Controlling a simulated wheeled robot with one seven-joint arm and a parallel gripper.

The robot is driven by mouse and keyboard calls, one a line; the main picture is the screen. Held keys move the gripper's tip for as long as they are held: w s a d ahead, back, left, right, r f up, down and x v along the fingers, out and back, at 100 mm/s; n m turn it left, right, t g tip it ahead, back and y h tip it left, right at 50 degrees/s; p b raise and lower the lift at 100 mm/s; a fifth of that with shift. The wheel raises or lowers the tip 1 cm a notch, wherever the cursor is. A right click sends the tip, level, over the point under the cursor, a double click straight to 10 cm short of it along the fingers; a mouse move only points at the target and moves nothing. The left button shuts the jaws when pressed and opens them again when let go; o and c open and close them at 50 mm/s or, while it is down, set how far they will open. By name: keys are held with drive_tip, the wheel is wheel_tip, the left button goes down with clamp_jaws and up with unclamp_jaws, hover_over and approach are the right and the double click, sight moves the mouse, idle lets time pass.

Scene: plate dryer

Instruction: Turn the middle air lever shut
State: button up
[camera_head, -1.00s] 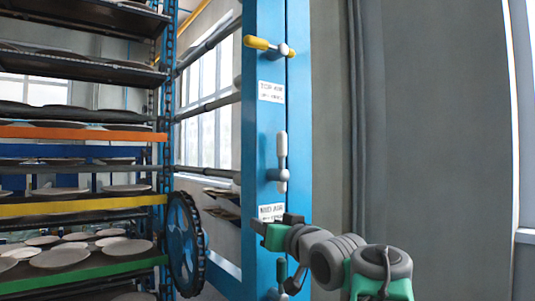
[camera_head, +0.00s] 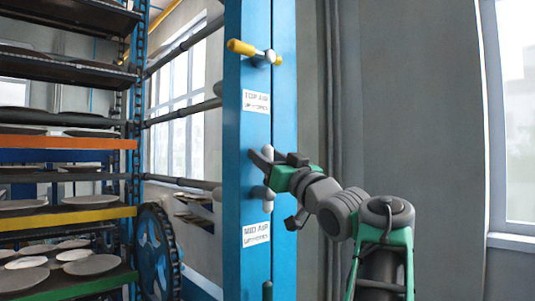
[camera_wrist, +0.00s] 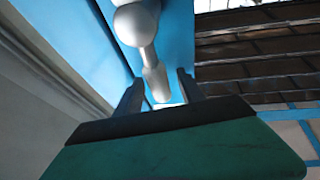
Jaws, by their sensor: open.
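The middle air lever (camera_head: 268,193) is a pale grey handle on the blue post, just above the label reading MID AIR (camera_head: 256,234). It stands upright, along the post, and my gripper hides part of it in the head view. My gripper (camera_head: 259,160) is at the lever's upper part, with its jaws open. In the wrist view the lever (camera_wrist: 138,25) runs from a round knob to its tip, which shows between the two dark fingers of my gripper (camera_wrist: 158,95). I cannot tell whether either finger touches it.
A yellow top lever (camera_head: 242,47) lies nearly level above the TOP AIR label (camera_head: 256,101). Another lever end (camera_head: 267,290) shows at the bottom of the post. Racks of plates (camera_head: 92,264) and a dark wheel (camera_head: 157,252) stand to the left. A grey wall is on the right.

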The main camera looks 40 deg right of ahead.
drive_tip(key=shift+c, duration=0.4)
clamp_jaws()
idle(0.9)
